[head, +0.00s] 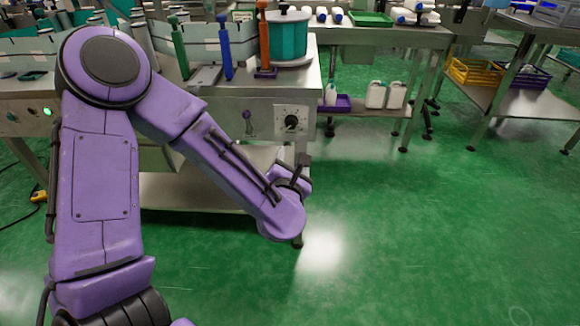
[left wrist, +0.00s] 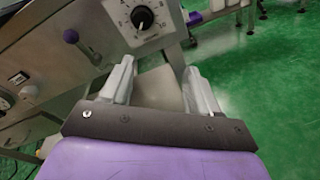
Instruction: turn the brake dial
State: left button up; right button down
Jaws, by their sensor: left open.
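The brake dial (head: 291,122) is a black knob on a white scale plate at the right end of the machine's front panel. It also shows at the top of the left wrist view (left wrist: 142,17), with its pointer and scale marks visible. My left gripper (left wrist: 158,78) is open and empty, its two pale fingers apart below the dial plate and not touching it. In the head view the left gripper (head: 302,162) is small, just below the dial and partly hidden by my purple wrist. The right gripper is in neither view.
A purple-knobbed lever (left wrist: 71,37) stands left of the dial on the panel. Green, blue and orange upright handles (head: 264,45) and a teal drum (head: 287,38) stand on the machine top. White jugs (head: 376,95) sit on a shelf behind. Green floor at right is clear.

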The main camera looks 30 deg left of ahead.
aim_at(291, 124)
pick_arm(q)
jog(key=w+a+n+b, duration=0.1)
jog(key=w+a+n, duration=0.1)
jog(key=w, duration=0.1)
jog(key=w+a+r+n+y+b, duration=0.1)
jog(key=w+a+n, duration=0.1)
jog(key=w, duration=0.1)
jog(key=w+a+r+n+t+b, duration=0.1)
jog(key=w+a+n, duration=0.1)
jog(key=w, duration=0.1)
jog(key=shift+w+a+r+y, duration=0.25)
jog(key=shift+y, duration=0.05)
jog(key=c, duration=1)
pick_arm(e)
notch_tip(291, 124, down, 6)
